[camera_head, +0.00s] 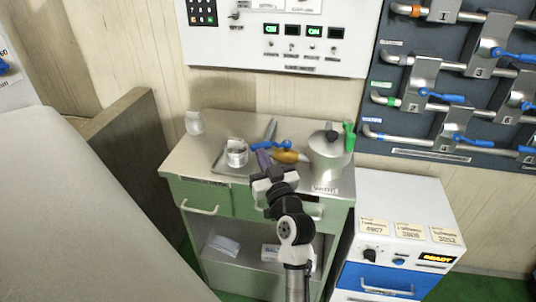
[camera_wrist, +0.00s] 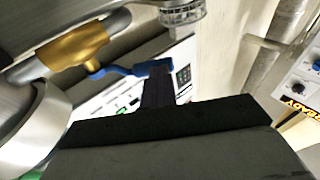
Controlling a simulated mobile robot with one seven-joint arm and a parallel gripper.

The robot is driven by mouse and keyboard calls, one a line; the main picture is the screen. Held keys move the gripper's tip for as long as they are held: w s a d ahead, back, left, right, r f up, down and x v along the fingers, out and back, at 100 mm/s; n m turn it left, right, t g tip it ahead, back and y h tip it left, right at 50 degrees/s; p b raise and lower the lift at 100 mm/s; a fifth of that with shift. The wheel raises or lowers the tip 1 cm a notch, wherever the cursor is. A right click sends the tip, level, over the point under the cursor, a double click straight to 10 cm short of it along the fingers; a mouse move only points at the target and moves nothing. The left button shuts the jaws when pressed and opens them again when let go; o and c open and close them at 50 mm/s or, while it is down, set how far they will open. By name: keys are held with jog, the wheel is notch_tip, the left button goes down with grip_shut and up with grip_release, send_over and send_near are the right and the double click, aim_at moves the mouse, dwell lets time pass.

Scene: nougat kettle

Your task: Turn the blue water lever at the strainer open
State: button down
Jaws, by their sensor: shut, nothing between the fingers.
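A blue lever (camera_head: 270,145) is on a brass valve body (camera_head: 290,156) above the green cabinet's top, beside the metal kettle. In the wrist view the blue lever (camera_wrist: 128,70) runs right from the brass body (camera_wrist: 72,48), which sits on a grey pipe. My gripper (camera_head: 264,160) is shut and empty, in front of the lever. In the wrist view my dark gripper fingers (camera_wrist: 158,88) point at the lever's free end and cover part of it. I cannot tell whether they touch. A small metal cup-like strainer (camera_head: 236,153) stands left of the lever.
A white jar (camera_head: 194,122) stands at the back left. A dark wall panel (camera_head: 455,85) carries several pipes with blue levers. A white unit (camera_head: 400,215) stands right of the cabinet (camera_head: 195,163).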

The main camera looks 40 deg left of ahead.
aim_at(254, 150)
jog(key=shift+a+r+m+t+h+p, duration=0.15)
jog(key=shift+a+m+t+h+p, duration=0.2)
jog(key=shift+a+m+t+h, duration=0.35)
jog(key=shift+w+a+n+y, duration=0.15)
jog(key=shift+a+n+y, duration=0.15)
jog(key=shift+a, duration=0.1)
jog(key=shift+w+a+f+b, duration=0.1)
jog(key=shift+w+a+b, duration=0.05)
jog(key=shift+a, duration=0.3)
jog(key=shift+w+a+f+b, duration=0.1)
jog(key=shift+w+a+b, duration=0.05)
jog(key=shift+a, duration=0.3)
jog(key=shift+b+x, duration=0.3)
jog(key=shift+x, duration=0.45)
jog(key=shift+f, duration=0.1)
